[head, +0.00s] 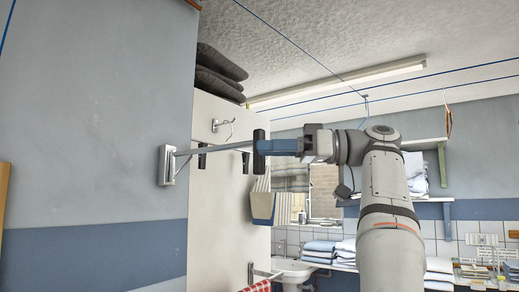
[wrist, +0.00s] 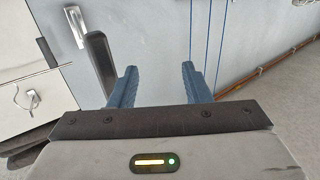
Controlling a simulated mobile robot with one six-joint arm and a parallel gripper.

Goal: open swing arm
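The swing arm (head: 222,149) is a thin grey bar that reaches right from a pale wall bracket (head: 168,165) in the head view. A black upright piece (head: 259,155) is at its right end. My gripper (head: 268,147) comes from the right, its blue fingers at or very near this black piece. In the wrist view my gripper (wrist: 159,66) is open with nothing visible between the fingers. The black piece (wrist: 98,58) shows to the left of the left finger, outside the gap, partly covered by it. I cannot tell whether they touch.
A white cabinet side (head: 215,220) with metal hooks (head: 222,127) stands behind the swing arm, with dark folded cloths (head: 220,72) on top. A blue-grey wall (head: 85,130) is at left. Blue lines cross overhead. A sink (head: 292,268) and folded linen (head: 325,250) are lower right.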

